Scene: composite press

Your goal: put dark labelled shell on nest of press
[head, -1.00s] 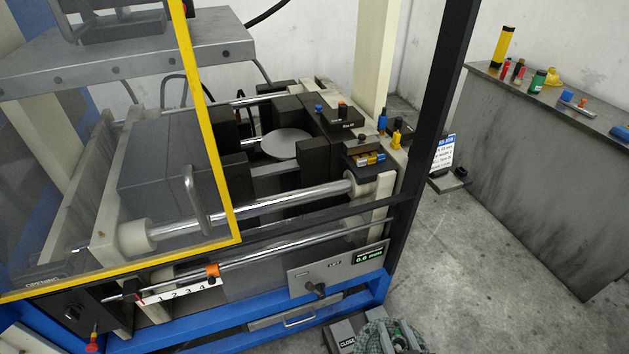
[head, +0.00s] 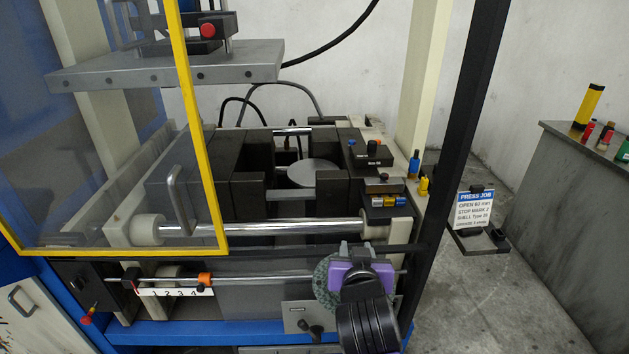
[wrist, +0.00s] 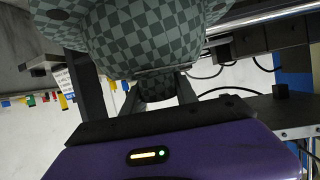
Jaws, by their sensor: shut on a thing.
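A dark grey-green checkered shell (head: 326,284) is in my purple gripper (head: 352,250), in front of the press's front rail. The gripper hides part of it. In the wrist view the shell (wrist: 150,40) fills the top middle, between the fingers of my gripper (wrist: 150,92); no label on it can be read. The press (head: 232,190) stands behind, with dark blocks and a shiny horizontal bar. A flat grey disc (head: 313,172) sits between the dark blocks, apart from the shell and beyond the bar. I cannot tell whether this disc is the nest.
A yellow-edged clear guard (head: 207,150) covers the press's left side. A black post (head: 462,130) stands at the right. A job sign (head: 473,209) stands behind it. A grey bench (head: 560,190) with small coloured items is at the far right.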

